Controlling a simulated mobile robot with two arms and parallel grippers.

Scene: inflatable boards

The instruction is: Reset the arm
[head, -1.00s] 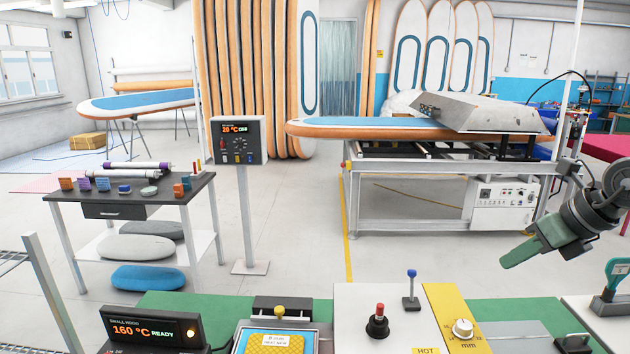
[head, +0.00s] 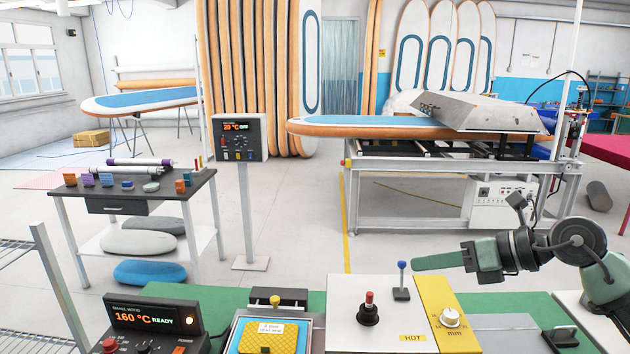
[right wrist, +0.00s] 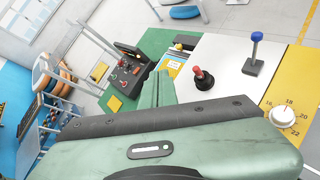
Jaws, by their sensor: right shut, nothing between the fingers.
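My right gripper (head: 428,262) is in the head view at the lower right, its arm coming in from the right edge. Its green fingers point left and are shut with nothing between them. It hangs in the air above the bench's back edge, right of the blue-knobbed lever (head: 402,278). In the right wrist view the shut green fingers (right wrist: 158,90) point up the picture, with the bench controls beyond them. My left gripper is in neither view.
The bench holds a heater box (head: 153,322) reading 160 °C, a yellow pad (head: 262,338), a red-knobbed lever (head: 368,310) and a yellow panel with a dial (head: 449,318). A board press (head: 480,118) stands behind. Open floor (head: 300,225) lies between.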

